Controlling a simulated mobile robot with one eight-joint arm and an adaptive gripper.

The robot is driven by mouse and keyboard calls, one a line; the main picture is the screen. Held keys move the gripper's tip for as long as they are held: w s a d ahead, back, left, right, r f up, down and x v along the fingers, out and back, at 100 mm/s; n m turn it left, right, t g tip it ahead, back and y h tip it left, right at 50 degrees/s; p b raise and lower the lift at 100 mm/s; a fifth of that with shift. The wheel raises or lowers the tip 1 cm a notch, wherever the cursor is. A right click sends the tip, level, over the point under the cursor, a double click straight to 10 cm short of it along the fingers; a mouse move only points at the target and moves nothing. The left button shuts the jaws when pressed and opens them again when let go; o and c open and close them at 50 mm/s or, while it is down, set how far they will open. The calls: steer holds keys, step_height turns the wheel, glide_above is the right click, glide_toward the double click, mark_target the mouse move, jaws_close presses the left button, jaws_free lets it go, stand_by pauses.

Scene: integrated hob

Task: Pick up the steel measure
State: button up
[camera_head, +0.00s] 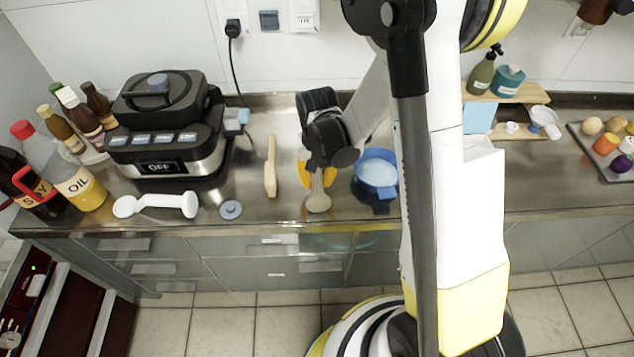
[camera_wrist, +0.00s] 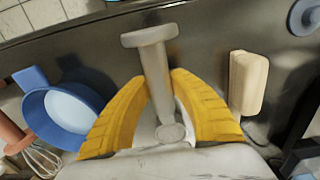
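A grey, stemmed thing with a wide flat end and a small round end, which I take for the steel measure (camera_head: 318,201), is on the steel worktop near its front edge. It also shows in the wrist view (camera_wrist: 150,38), its stem running between my fingers. My gripper (camera_head: 317,181) is right over it, and its two yellow fingers (camera_wrist: 161,78) stand on either side of the stem. The fingertips are very close to the stem. I cannot tell whether they press on it. The underside of the measure is hidden.
A wooden piece (camera_head: 271,166) lies just left of my gripper; a blue pan (camera_head: 377,173) is close on the right. A white dumbbell-shaped thing (camera_head: 155,205) and a small grey-blue disc (camera_head: 231,210) lie left. A black appliance (camera_head: 165,130) and bottles stand further left. A whisk (camera_wrist: 42,158) shows in the wrist view.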

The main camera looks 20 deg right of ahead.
jaws_close()
steer(key=shift+r+p, duration=0.35)
steer(key=shift+r, duration=0.25)
steer(key=r, duration=0.1)
steer(key=r+p, duration=0.2)
steer(key=r, duration=0.1)
steer(key=shift+s+d, duration=0.4)
steer(key=s+d+r+p, duration=0.3)
steer(key=s+d+r, duration=0.2)
steer(key=s, duration=0.3)
steer(key=shift+d+r, duration=0.4)
steer(key=shift+d, duration=0.5)
